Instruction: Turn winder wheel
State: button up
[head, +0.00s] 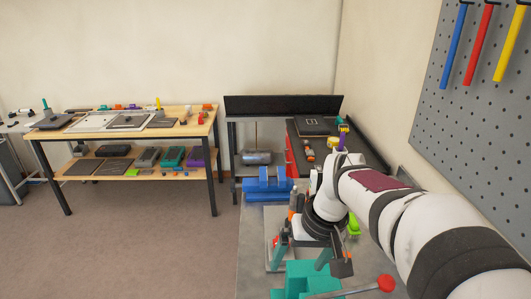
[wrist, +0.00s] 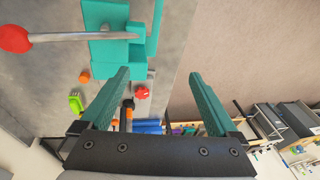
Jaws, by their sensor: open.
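No clear wheel shape shows. A teal block-shaped device (head: 300,283) sits at the bottom of the head view, on the grey bench. A grey rod (head: 347,292) with a red ball knob (head: 386,283) sticks out from it to the right. In the wrist view the device (wrist: 104,52) is at the upper left, and its rod (wrist: 85,37) runs left to the red knob (wrist: 14,38). My gripper (head: 297,265) points down near the device. In the wrist view its teal fingers (wrist: 158,73) are wide apart with nothing between them, below and right of the device and apart from the knob.
A blue vise-like block (head: 266,186) stands farther back on the bench. Small orange, red and green items lie near my gripper, including a green one (wrist: 76,103). A pegboard (head: 480,110) with tools is at right. A wooden table (head: 207,123) stands at back left.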

jog(key=w+d+f+n+t, duration=0.1)
jog(key=w+f+n, duration=0.15)
jog(key=w, duration=0.65)
jog(key=w+d+f+n+t, duration=0.1)
jog(key=w+d+f+n, duration=0.15)
jog(key=w, duration=0.65)
jog(key=x, duration=1.6)
jog(key=shift+s+a+f, duration=0.2)
jog(key=shift+a+f, duration=0.1)
jog(key=shift+a, duration=0.1)
jog(key=c, duration=1.4)
jog(key=shift+m, duration=0.3)
